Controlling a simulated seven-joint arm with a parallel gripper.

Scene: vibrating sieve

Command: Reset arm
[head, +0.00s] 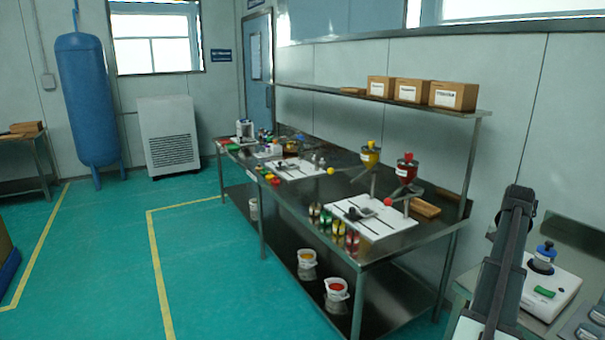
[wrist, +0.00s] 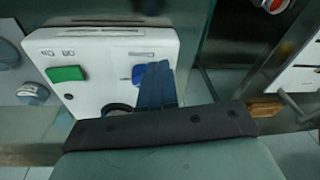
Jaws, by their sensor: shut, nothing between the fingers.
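My gripper (wrist: 160,68) shows in the wrist view as dark blue-grey fingers, closed together and empty. The fingers are in front of a white control box (wrist: 105,42) with a green button (wrist: 66,74) and a blue knob (wrist: 137,76). They overlap the knob in the picture; I cannot tell whether they touch it. In the head view my dark arm rises at the right, and I cannot make out the fingers there. The white box (head: 556,300) stands on a bench just right of my arm, with its green button (head: 545,292) and blue-topped knob (head: 544,250).
A long metal workbench (head: 300,210) with a lower shelf stands to the left. It carries yellow (head: 370,157) and red (head: 406,168) hoppers and small coloured bottles. Cardboard boxes (head: 412,91) sit on the upper shelf. The green floor (head: 90,265) at the left is largely clear.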

